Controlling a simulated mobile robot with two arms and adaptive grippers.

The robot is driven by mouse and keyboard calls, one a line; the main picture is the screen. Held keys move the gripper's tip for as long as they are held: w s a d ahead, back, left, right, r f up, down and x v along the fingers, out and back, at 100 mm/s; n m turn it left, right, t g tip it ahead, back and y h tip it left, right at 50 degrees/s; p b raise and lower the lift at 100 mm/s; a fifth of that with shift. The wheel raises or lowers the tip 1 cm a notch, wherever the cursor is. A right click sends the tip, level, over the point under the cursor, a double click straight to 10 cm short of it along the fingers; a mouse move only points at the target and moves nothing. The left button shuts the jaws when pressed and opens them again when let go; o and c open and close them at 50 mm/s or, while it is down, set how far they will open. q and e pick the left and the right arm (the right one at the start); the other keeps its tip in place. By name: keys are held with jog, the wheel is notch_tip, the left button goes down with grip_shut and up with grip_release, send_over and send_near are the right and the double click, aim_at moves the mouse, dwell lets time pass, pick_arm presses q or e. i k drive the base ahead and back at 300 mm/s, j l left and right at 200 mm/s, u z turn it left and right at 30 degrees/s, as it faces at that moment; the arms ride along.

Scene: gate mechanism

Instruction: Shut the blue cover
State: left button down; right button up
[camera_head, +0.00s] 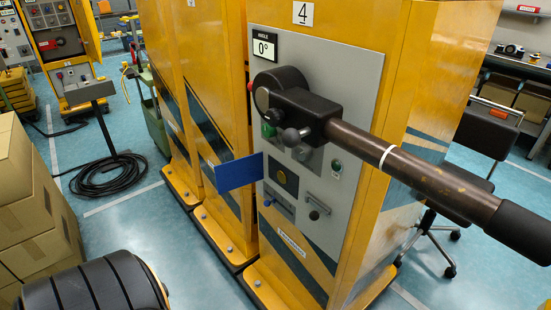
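The blue cover (238,172) is a flat blue plate on the grey control panel (350,90) of the yellow gate machine. It stands open, swung out to the left from the panel. Just right of it, a dark round button on a yellow square (287,180) is exposed. Neither of my grippers shows in the head view, and nothing touches the cover.
A large lever (370,150) with a black hub and grip juts out to the right across the panel. The display (265,48) reads 0°. Cardboard boxes (35,215) stand at left, a chair (485,135) at right.

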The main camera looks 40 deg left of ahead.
aim_at(235, 174)
jog(key=j+z, duration=0.5)
jog(key=j, duration=0.2)
jog(key=k+j+z, duration=0.1)
jog(key=j+z, duration=0.4)
jog(key=j, duration=0.25)
jog(key=k+j, duration=0.1)
jog(key=j, duration=0.35)
jog(key=k+j, duration=0.1)
jog(key=j, duration=0.35)
jog(key=k+j+z, duration=0.1)
jog(key=j, duration=0.3)
jog(key=k+j, duration=0.1)
jog(key=j, duration=0.35)
jog(key=k+j+z, duration=0.1)
jog(key=j, duration=0.35)
jog(key=k+j, duration=0.15)
jog(key=j, duration=0.25)
